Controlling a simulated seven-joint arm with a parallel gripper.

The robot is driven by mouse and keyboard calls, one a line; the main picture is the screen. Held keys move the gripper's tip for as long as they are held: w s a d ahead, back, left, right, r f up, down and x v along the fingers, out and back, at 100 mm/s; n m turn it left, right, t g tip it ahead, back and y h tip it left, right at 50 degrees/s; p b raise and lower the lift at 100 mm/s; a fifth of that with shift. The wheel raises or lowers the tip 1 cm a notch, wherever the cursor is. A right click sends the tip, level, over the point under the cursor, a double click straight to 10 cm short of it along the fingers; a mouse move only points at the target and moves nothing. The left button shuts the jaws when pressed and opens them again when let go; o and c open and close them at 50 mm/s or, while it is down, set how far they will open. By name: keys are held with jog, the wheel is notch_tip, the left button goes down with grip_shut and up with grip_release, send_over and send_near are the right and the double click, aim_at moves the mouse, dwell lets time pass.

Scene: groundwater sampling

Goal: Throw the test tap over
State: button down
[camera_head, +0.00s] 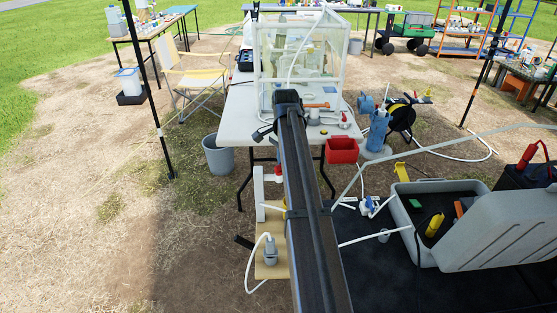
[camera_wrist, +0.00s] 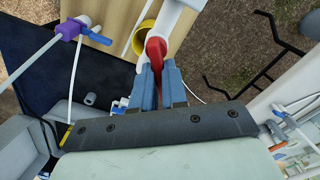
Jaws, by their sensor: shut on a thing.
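The test tap has a red lever (camera_wrist: 156,47) on a white pipe (camera_wrist: 178,22), with a yellow ring (camera_wrist: 146,38) beside it in the wrist view. My gripper (camera_wrist: 158,72) has its two blue-grey fingers shut on the red lever. In the head view the white upright pipe (camera_head: 259,192) stands on a wooden board (camera_head: 271,268), and a bit of red (camera_head: 278,171) shows left of my arm. My arm hides the gripper there. The exact angle of the lever is hard to tell.
A white table (camera_head: 240,112) with a clear enclosure stands behind. A red bin (camera_head: 342,150) hangs at its front, and a grey bucket (camera_head: 218,155) stands left. An open grey case (camera_head: 440,225) is at right. A purple-and-blue valve (camera_wrist: 72,28) sits on a white tube nearby.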

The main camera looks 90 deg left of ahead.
jog(key=shift+d+m, duration=0.1)
jog(key=shift+m, duration=0.2)
jog(key=m, duration=0.3)
jog(key=d+m, duration=0.1)
jog(key=m, duration=0.1)
jog(key=shift+m, duration=0.4)
jog(key=c, duration=1.1)
grip_release()
jog(key=shift+w, duration=0.15)
notch_tip(320, 180, up, 14)
jog(key=shift+f, duration=0.1)
